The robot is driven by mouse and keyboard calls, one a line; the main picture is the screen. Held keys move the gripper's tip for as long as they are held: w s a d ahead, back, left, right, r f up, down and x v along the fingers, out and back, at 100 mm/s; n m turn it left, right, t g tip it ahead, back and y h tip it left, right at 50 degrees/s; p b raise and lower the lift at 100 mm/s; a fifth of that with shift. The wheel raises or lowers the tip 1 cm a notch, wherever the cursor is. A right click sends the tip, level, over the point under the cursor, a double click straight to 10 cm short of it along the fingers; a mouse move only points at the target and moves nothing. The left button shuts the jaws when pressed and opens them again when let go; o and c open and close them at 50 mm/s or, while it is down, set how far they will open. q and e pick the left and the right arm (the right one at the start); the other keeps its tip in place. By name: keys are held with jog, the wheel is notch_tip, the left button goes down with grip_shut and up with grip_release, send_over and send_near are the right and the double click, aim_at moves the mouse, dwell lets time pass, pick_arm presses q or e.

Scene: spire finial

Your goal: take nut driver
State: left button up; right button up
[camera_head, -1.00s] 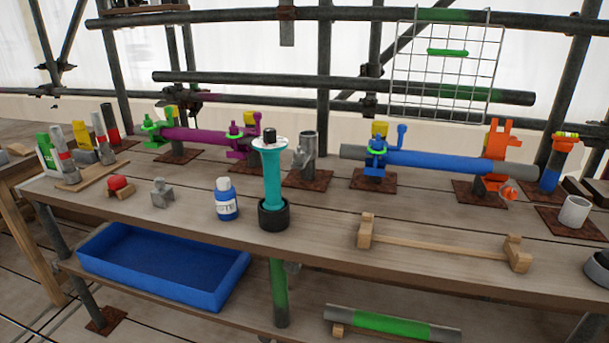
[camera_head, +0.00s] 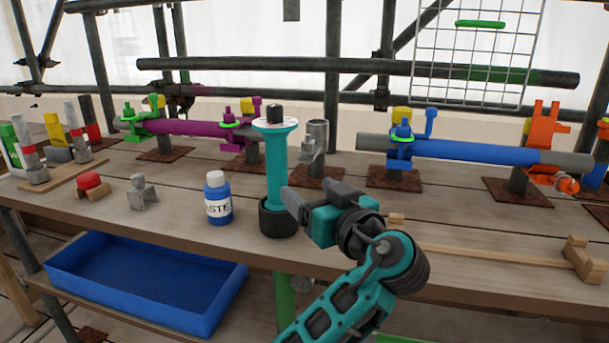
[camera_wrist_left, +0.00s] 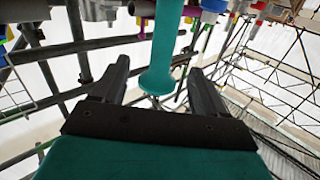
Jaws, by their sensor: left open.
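A teal upright tool (camera_head: 277,165), which I take to be the nut driver, stands in a black round holder (camera_head: 278,219) on the bench. It has a white disc and a dark cap at its top. My left gripper (camera_head: 305,199) is open beside the tool's lower right, its fingers pointing towards it. In the left wrist view the teal shaft (camera_wrist_left: 160,45) with a flared end shows between the spread fingers (camera_wrist_left: 158,72). I cannot tell whether the fingers touch it. My right gripper is not in view.
A blue-and-white bottle (camera_head: 218,198) stands close left of the holder. A grey fitting (camera_head: 142,193) and a red-topped piece (camera_head: 91,187) are further left. Clamped purple (camera_head: 190,129) and blue (camera_head: 470,150) pipes stand behind. A wooden rack (camera_head: 500,254) lies right; a blue tray (camera_head: 140,285) is below.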

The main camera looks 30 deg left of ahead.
aim_at(281, 161)
pick_arm(q)
jog(key=shift+n, duration=0.3)
jog(key=x, duration=0.5)
jog(key=r+x, duration=0.1)
jog(key=x, duration=0.1)
jog(key=shift+w+a, duration=0.15)
jog(key=shift+a, duration=0.1)
jog(key=x, duration=0.5)
jog(key=shift+a+r+b, duration=0.25)
jog(key=shift+r+b, duration=0.05)
jog(key=shift+r, duration=0.1)
grip_shut()
jog(key=shift+r, duration=0.15)
